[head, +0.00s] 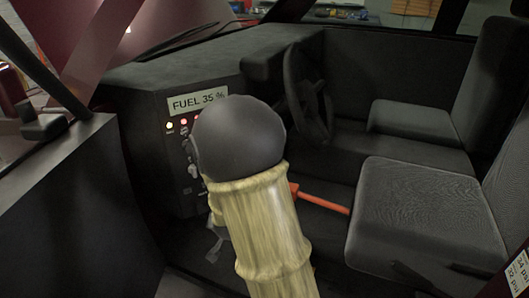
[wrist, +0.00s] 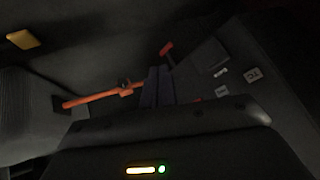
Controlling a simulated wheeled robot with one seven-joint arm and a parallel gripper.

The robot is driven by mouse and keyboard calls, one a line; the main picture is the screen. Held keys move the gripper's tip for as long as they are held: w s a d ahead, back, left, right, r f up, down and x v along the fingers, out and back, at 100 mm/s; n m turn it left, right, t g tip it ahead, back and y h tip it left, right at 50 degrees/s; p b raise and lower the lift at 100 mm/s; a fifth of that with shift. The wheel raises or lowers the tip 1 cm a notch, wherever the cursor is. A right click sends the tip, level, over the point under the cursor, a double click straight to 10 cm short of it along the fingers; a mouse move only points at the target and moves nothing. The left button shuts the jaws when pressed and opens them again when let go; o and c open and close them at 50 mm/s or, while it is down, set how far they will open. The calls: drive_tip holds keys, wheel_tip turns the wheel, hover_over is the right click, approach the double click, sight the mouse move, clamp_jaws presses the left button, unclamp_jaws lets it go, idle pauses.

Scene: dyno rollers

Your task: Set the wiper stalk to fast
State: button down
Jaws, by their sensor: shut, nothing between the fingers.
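My gripper (wrist: 160,72) shows in the wrist view as two dark fingers close together, shut and empty. In the head view my arm's pale sleeve and dark round joint hide most of it. A short red-tipped lever (wrist: 167,48) is just beyond the fingertips in the wrist view; I cannot tell whether it touches them or whether it is the wiper stalk. Small pale labels (wrist: 222,91) are on the dark panel to its right. The dark control panel (head: 173,160) in the head view has a row of lights and knobs, partly behind my arm. The stalk's setting is not readable.
An orange bar (head: 325,200) lies low beside the seat (head: 425,215); an orange bar (wrist: 95,99) also shows left of my fingers in the wrist view. The steering wheel (head: 308,92) stands behind my arm. A "FUEL 35 %" sign (head: 197,104) tops the panel.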

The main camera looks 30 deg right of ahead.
drive_tip(key=s+a+r+n+g, duration=0.1)
drive_tip(key=s+n, duration=0.1)
drive_tip(key=s, duration=0.3)
drive_tip(key=s+a+r+n+g+y, duration=0.1)
drive_tip(key=s+a+n+g, duration=0.1)
drive_tip(key=s, duration=0.3)
drive_tip(key=s+a+r+n+g+y, duration=0.1)
drive_tip(key=s+a+r+n, duration=0.1)
drive_tip(key=s+n, duration=0.2)
drive_tip(key=shift+s+g, duration=0.4)
drive_tip(key=shift+s, duration=0.4)
drive_tip(key=c, duration=2.1)
unclamp_jaws()
drive_tip(key=shift+r, duration=0.1)
